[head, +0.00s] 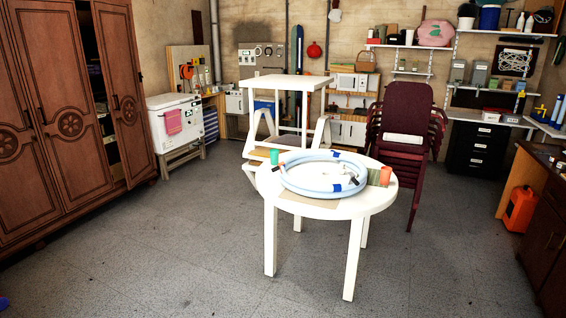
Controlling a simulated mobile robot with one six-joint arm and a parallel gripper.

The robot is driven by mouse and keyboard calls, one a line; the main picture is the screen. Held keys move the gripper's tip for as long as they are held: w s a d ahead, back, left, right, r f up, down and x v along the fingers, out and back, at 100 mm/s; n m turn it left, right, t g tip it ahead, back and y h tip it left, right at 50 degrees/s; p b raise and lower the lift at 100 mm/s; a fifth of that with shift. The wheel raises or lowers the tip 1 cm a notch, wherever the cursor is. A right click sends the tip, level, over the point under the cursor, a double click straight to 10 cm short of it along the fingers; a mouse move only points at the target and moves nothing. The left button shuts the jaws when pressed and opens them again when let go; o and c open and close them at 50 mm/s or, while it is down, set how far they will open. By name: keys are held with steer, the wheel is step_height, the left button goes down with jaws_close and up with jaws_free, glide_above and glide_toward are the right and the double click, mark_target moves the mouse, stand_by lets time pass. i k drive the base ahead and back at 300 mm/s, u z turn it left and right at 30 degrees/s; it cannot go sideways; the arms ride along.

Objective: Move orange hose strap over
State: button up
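A coiled pale blue hose (290,184) lies on a round white table (330,210) in the middle of the head view. Blue bands wrap it in places, and white and dark fittings lie inside the coil. A small orange object (385,176) stands at the table's right side, beside the coil. It looks like a cup or roll; I cannot tell whether it is the orange hose strap. No strap that is clearly orange shows around the hose. My gripper is not in view.
A green cup (274,157) stands at the table's left, and a flat brown sheet (308,205) lies in front. Stacked dark red chairs (405,110) and a white shelf frame (290,85) stand behind. An orange canister (519,209) is right. The front floor is mostly clear.

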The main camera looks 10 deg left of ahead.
mark_target(278, 168)
steer(key=u, duration=0.15)
steer(key=i, duration=1.25)
steer(key=u, duration=0.55)
